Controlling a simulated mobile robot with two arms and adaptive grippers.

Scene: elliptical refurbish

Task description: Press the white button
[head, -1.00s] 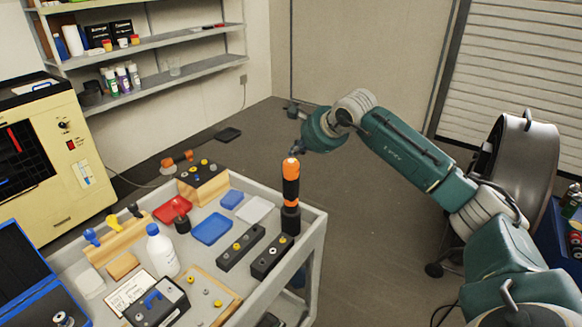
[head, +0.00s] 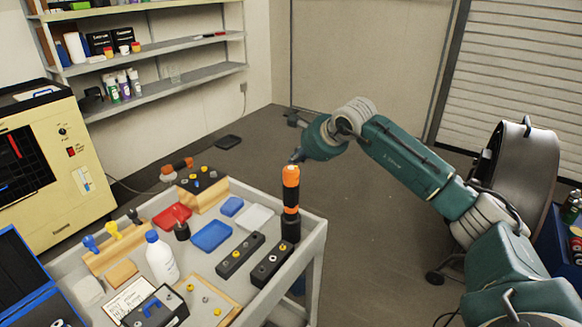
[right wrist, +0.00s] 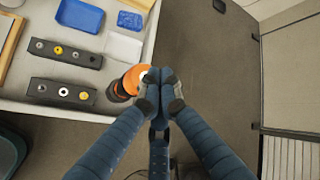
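An upright orange-and-black cylinder (head: 291,178), like a torch, stands at the right edge of the cart. My right gripper (head: 297,155) is shut with its fingertips just above its orange top. In the right wrist view the shut fingers (right wrist: 160,76) overlap the edge of the orange top (right wrist: 132,78). A pale spot, perhaps a white button, shows there, partly hidden by the fingers; I cannot tell whether they touch it. A black block (head: 271,264) beside the cylinder carries a whitish round button (right wrist: 63,92) among others. My left gripper is out of view.
The grey cart (head: 318,236) also holds a second black block (head: 238,259), a blue tray (head: 211,237), a white bottle (head: 160,258) and several small parts. Floor (head: 370,232) is free right of the cart. A large drum (head: 520,180) stands far right.

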